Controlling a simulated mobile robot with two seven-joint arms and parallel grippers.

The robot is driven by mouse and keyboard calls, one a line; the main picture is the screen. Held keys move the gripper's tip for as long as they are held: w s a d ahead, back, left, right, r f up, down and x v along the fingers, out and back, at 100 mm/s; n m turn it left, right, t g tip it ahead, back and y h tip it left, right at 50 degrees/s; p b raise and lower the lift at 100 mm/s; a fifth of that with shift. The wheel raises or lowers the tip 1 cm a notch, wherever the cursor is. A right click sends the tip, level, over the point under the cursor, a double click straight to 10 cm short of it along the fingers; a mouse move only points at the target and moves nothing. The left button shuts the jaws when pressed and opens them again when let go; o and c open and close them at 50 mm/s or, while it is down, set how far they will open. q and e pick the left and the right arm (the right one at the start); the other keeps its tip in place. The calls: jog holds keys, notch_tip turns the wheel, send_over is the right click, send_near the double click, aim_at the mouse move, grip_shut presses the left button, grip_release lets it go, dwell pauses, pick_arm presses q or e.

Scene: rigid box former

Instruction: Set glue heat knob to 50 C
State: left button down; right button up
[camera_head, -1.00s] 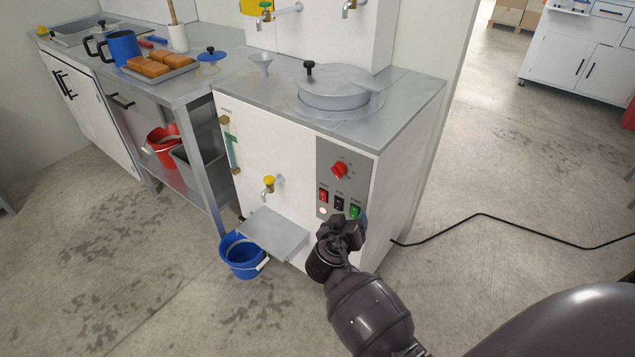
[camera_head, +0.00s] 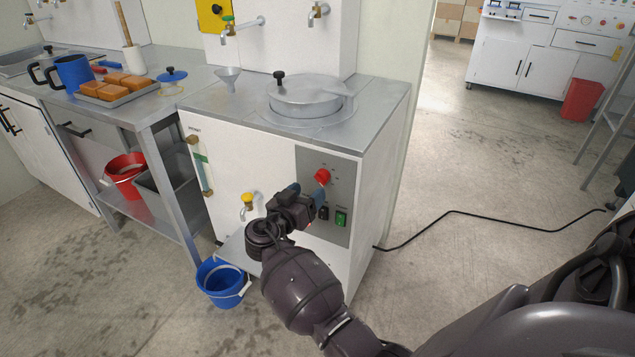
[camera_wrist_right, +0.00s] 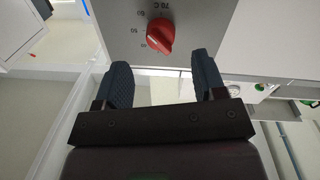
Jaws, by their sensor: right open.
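The red glue heat knob (camera_head: 322,176) sits on the grey control panel (camera_head: 341,165) on the front of the white machine (camera_head: 235,160). In the right wrist view the knob (camera_wrist_right: 160,36) shows with printed marks 50, 60 and 70 C around it; I cannot tell exactly which mark it points to. My right gripper (camera_head: 308,191) is open and empty, just below and left of the knob. In the right wrist view its two blue-grey fingers (camera_wrist_right: 160,66) stand apart, with the knob beyond the gap between them. My left gripper is out of view.
A green switch (camera_head: 341,218) and a dark switch sit below the knob; my right gripper covers part of the panel. A yellow-handled tap (camera_head: 248,201) is left of the gripper. A blue bucket (camera_head: 223,282) stands on the floor. A black cable (camera_head: 450,212) runs right.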

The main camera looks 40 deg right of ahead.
aim_at(319, 182)
jog(key=shift+x, duration=2.8)
jog(key=c, duration=0.9)
jog(key=shift+n, duration=0.3)
jog(key=n, duration=0.7)
jog(key=shift+n, duration=0.7)
jog(key=shift+t, duration=0.4)
